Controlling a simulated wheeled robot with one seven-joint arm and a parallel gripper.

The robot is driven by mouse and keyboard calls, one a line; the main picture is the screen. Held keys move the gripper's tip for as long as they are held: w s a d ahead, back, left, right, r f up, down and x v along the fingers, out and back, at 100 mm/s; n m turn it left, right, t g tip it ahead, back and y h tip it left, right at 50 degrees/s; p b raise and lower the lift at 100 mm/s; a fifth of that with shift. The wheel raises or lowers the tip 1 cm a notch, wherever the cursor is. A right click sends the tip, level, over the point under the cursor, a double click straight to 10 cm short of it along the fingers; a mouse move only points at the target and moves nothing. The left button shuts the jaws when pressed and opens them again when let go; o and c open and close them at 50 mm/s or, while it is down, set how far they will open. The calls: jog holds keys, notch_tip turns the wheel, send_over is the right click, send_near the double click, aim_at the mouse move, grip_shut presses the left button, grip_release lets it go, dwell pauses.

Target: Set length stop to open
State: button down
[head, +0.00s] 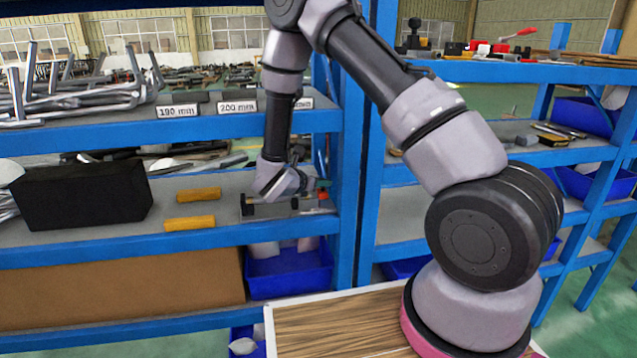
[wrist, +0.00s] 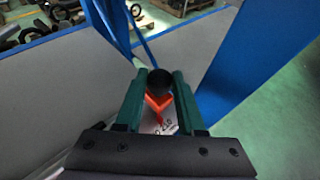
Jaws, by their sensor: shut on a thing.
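The length stop is a small grey device (head: 262,209) on the middle shelf, beside the blue upright. Its red-orange part (head: 323,196) shows at its right end, and in the wrist view this part (wrist: 158,104) lies just below a round black knob (wrist: 160,82). A pale plate with partly hidden lettering (wrist: 158,124) is under it. My gripper (wrist: 160,84) has its two green fingers on either side of the black knob and is shut on it. In the head view my wrist hides much of the device, and only a bit of green finger shows.
Two yellow blocks (head: 199,195) and a black box (head: 82,192) stand to the left on the same shelf. The blue upright (head: 354,150) is close on the right. A blue bin (head: 288,274) sits below.

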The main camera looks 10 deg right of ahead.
jog(key=shift+d, duration=1)
jog(key=c, duration=0.5)
grip_release()
jog(key=shift+d, duration=0.1)
jog(key=v, duration=1)
jog(key=shift+s+a+r, duration=0.15)
jog(key=shift+s+a, duration=0.05)
jog(key=shift+a, duration=0.1)
